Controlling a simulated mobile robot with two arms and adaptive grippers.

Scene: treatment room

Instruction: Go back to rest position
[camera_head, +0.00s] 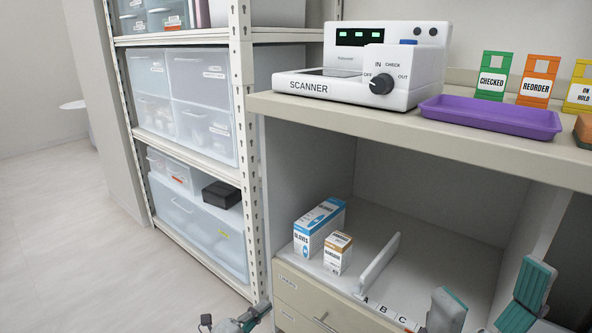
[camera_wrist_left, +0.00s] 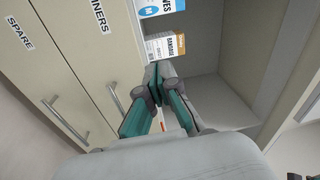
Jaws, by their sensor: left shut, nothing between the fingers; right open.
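My left gripper (camera_head: 262,309) is low at the bottom of the head view, in front of the cabinet's drawers. In the left wrist view its teal-padded fingers (camera_wrist_left: 156,84) meet at the tips, with nothing between them. My right gripper (camera_head: 487,312) is at the bottom right of the head view. Its two teal-padded fingers stand wide apart and empty, in front of the lower shelf's right part.
A scanner (camera_head: 365,70) and a purple tray (camera_head: 490,116) stand on the counter. A gloves box (camera_head: 319,228) and a bandage box (camera_head: 337,253) stand on the shelf below, left of a divider (camera_head: 378,265). Drawers (camera_wrist_left: 75,75) lie close to my left gripper. Floor (camera_head: 60,230) at left is clear.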

